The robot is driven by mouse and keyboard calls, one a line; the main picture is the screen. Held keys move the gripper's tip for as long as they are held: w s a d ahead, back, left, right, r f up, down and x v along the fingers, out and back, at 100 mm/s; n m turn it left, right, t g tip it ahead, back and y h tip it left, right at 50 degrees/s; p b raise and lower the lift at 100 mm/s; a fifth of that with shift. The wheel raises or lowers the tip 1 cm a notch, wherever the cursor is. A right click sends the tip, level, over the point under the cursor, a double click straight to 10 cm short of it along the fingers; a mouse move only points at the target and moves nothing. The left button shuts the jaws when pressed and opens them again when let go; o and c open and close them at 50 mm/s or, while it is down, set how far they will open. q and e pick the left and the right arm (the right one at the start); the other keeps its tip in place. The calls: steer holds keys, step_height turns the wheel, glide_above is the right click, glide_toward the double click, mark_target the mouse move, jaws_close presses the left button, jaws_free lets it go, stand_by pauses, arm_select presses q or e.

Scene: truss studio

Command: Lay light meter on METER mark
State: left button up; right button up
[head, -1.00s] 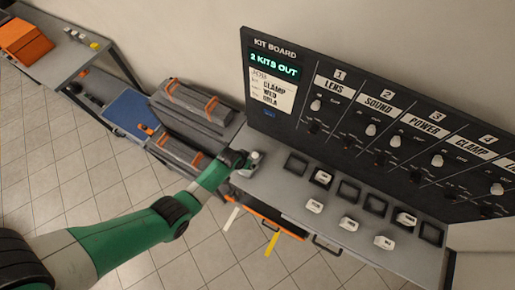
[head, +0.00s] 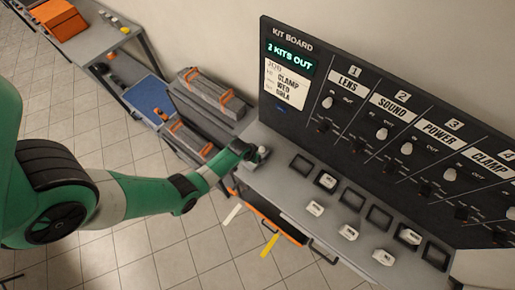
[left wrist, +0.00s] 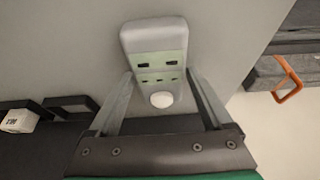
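The light meter (left wrist: 155,45) shows in the left wrist view as a pale grey-green body with small dark slots and a white dome. In the head view a small part of it (head: 264,152) shows at the left end of the bench. My left gripper (left wrist: 160,75) has one finger on each side of the meter, with the tips at its edges. Whether the fingers press on it cannot be told. In the head view my left gripper (head: 250,155) is low over the bench top. No METER mark is readable. My right gripper is not in view.
The grey bench (head: 283,188) carries black square frames (head: 301,165) and several white labelled blocks (head: 316,208). The kit board (head: 375,120) stands behind. An orange-edged drawer (head: 270,218) is at the front. Grey cases with orange handles (head: 210,92) lie to the left.

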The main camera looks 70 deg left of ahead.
arm_select(q)
steer(key=c, duration=1.2)
